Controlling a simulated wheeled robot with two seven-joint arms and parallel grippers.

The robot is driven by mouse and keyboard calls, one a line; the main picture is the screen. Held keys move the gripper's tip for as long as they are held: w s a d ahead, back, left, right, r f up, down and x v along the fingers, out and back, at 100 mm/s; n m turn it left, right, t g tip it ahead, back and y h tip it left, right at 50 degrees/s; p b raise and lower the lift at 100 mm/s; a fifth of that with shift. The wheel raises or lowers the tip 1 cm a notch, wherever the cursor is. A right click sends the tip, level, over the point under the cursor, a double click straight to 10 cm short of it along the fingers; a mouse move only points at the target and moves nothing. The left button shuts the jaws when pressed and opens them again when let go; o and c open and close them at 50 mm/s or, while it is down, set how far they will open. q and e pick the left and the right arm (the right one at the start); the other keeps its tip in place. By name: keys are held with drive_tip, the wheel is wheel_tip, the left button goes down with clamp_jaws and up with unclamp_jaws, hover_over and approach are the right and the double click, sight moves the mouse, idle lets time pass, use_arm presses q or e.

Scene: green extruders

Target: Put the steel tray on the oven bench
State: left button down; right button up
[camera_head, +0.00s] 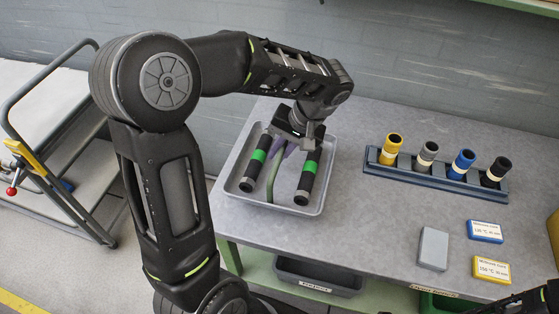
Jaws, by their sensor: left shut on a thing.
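The grey steel tray (318,206) is at the left end of a grey bench top (375,235), its left part reaching past the bench's left edge. I cannot tell whether it rests on the top or is just above it. My left gripper (296,136) points down over the tray's far rim and is shut on the tray; the fingertips are partly hidden. In the tray are two black cylinders with green bands (257,163) (308,175) and a thin green piece (274,184) with a purple part between them.
A dark rack (435,182) with several colour-collared holders stands at the back right of the bench. A grey block (433,248), a blue label card (485,231) and a yellow one (491,270) lie at the front right. A cart (60,190) stands at the left. The bench middle is clear.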

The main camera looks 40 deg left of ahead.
use_arm(q)
drive_tip(key=shift+f, duration=1.8)
drive_tip(key=shift+f, duration=0.2)
drive_tip(key=c, duration=1.5)
unclamp_jaws()
drive_tip(key=shift+r, duration=0.1)
